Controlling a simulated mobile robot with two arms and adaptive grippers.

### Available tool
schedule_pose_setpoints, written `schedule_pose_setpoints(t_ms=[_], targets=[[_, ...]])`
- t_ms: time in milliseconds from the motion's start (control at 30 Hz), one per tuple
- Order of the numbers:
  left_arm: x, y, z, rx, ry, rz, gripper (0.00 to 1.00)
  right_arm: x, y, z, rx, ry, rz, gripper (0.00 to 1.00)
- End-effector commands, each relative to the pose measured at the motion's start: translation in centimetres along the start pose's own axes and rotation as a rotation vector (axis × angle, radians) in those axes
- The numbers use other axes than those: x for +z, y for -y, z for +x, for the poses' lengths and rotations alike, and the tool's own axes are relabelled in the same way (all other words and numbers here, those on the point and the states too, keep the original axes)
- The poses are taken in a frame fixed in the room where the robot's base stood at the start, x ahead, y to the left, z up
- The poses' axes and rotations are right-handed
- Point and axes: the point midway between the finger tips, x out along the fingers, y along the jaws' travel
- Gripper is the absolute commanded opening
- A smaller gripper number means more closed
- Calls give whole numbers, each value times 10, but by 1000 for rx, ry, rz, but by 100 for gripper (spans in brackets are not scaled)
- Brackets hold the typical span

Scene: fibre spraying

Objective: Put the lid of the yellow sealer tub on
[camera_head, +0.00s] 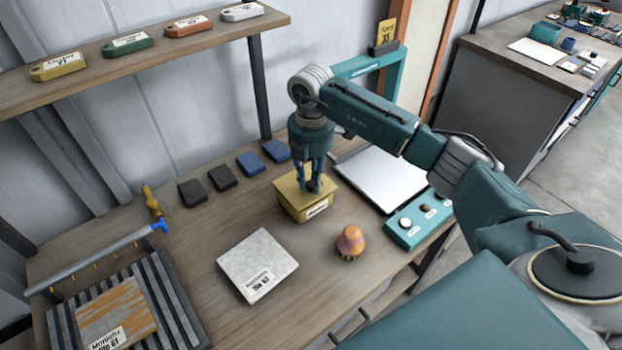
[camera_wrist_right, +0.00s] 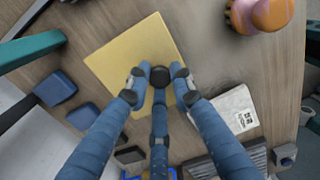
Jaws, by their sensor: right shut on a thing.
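The yellow sealer tub (camera_head: 296,211), with a white label on its front, stands on the workbench. Its flat yellow lid (camera_head: 288,187) is directly over the tub's top, looking slightly turned against it. I cannot tell whether the lid rests on the rim or is just above it. My right gripper (camera_head: 316,188) points down from above, its fingers closed around the lid's dark round knob (camera_wrist_right: 160,77). The square lid (camera_wrist_right: 125,50) hides the tub in the right wrist view. My left gripper is not in view.
A grey slab (camera_head: 257,263) and an orange-pink lumpy object (camera_head: 350,242) sit in front of the tub. Dark and blue blocks (camera_head: 249,163) lie behind left. A white panel (camera_head: 381,178) and a teal button box (camera_head: 418,220) are right. A slatted rack (camera_head: 175,290) is far left.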

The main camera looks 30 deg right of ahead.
Motion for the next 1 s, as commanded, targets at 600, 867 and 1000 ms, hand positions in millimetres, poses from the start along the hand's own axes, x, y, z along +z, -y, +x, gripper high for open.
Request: schedule_pose_setpoints(t_ms=[600, 867, 1000], targets=[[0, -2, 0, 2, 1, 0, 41, 0, 0, 1, 1, 0, 0, 0], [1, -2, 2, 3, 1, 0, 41, 0, 0, 6, 1, 0, 0, 0], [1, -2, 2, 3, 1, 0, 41, 0, 0, 7, 1, 0, 0, 0]])
